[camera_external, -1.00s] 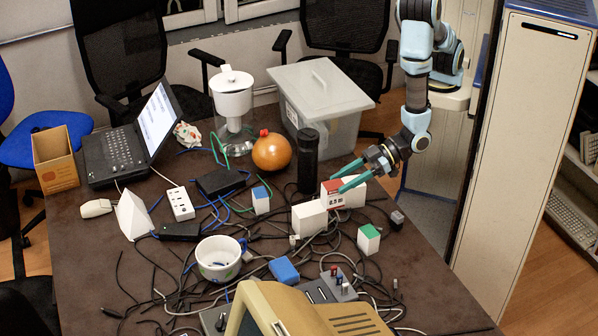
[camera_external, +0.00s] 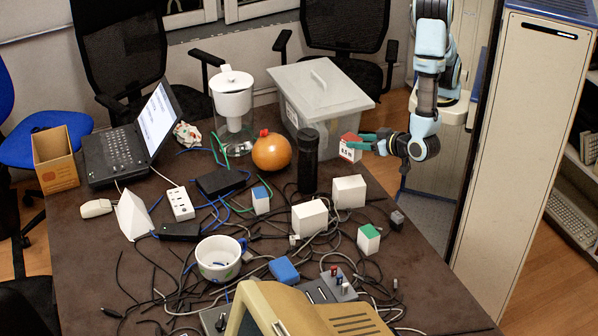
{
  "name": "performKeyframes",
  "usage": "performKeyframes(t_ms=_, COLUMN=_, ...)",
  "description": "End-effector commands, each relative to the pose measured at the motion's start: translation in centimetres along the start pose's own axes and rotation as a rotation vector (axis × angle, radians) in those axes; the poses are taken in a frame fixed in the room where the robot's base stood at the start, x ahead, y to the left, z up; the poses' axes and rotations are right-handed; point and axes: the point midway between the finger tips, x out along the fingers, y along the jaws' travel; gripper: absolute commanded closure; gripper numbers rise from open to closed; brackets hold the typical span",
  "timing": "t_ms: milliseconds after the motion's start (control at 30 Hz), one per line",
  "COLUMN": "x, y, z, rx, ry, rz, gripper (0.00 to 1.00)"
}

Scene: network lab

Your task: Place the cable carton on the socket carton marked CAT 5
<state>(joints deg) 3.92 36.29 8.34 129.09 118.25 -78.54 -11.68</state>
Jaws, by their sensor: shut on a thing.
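The cable carton (camera_external: 349,149), a small box with a red top and a white front label reading what looks like "0.5 m", is held in the air above the table's right side. My gripper (camera_external: 362,141) reaches in from the right, its teal fingers shut on the carton. Several small cartons stand below: a plain white one (camera_external: 348,192) almost under the held carton, a larger white one (camera_external: 310,217) to its left, one with a blue top (camera_external: 261,200) and one with a green top (camera_external: 368,239). I cannot read a CAT 5 mark on any of them.
A black cylinder (camera_external: 308,162) stands just left of the held carton, before a lidded clear bin (camera_external: 335,120). Loose cables (camera_external: 330,253) cover much of the table. A tall cabinet (camera_external: 520,150) stands right of my arm. The table's right front is fairly bare.

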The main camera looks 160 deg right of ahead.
Motion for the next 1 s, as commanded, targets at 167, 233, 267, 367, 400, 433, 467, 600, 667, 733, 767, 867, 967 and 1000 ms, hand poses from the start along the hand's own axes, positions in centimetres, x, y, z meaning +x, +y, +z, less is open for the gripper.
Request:
performKeyframes(t_ms=167, x=1.1, y=0.0, z=2.7, rx=-0.006, ry=0.003, rz=0.001, gripper=1.00)
performKeyframes(t_ms=233, x=1.4, y=0.0, z=3.4, rx=-0.004, ry=0.003, rz=0.000, gripper=1.00)
performKeyframes(t_ms=267, x=1.6, y=0.0, z=3.7, rx=-0.004, ry=0.003, rz=0.000, gripper=1.00)
performKeyframes(t_ms=367, x=1.8, y=0.0, z=4.3, rx=-0.003, ry=0.001, rz=-0.001, gripper=1.00)
performKeyframes(t_ms=400, x=1.9, y=0.0, z=4.6, rx=-0.003, ry=0.002, rz=0.000, gripper=1.00)
performKeyframes(t_ms=433, x=2.0, y=0.0, z=4.9, rx=-0.004, ry=0.002, rz=0.000, gripper=1.00)
performKeyframes(t_ms=467, x=2.2, y=0.0, z=5.2, rx=-0.005, ry=0.002, rz=0.000, gripper=1.00)
performKeyframes(t_ms=600, x=2.9, y=0.0, z=7.0, rx=-0.004, ry=0.003, rz=-0.001, gripper=1.00)
performKeyframes(t_ms=667, x=3.2, y=0.0, z=7.5, rx=-0.003, ry=0.002, rz=0.000, gripper=1.00)
performKeyframes(t_ms=733, x=3.4, y=0.0, z=7.9, rx=-0.002, ry=0.002, rz=-0.001, gripper=1.00)
performKeyframes(t_ms=767, x=3.4, y=0.0, z=8.0, rx=-0.002, ry=0.002, rz=-0.001, gripper=1.00)
performKeyframes(t_ms=867, x=3.4, y=0.0, z=8.1, rx=-0.001, ry=0.002, rz=-0.001, gripper=1.00)
performKeyframes(t_ms=967, x=3.4, y=0.0, z=8.1, rx=-0.001, ry=0.001, rz=-0.002, gripper=1.00)
performKeyframes(t_ms=1000, x=3.4, y=0.0, z=8.1, rx=-0.001, ry=0.001, rz=-0.001, gripper=1.00)
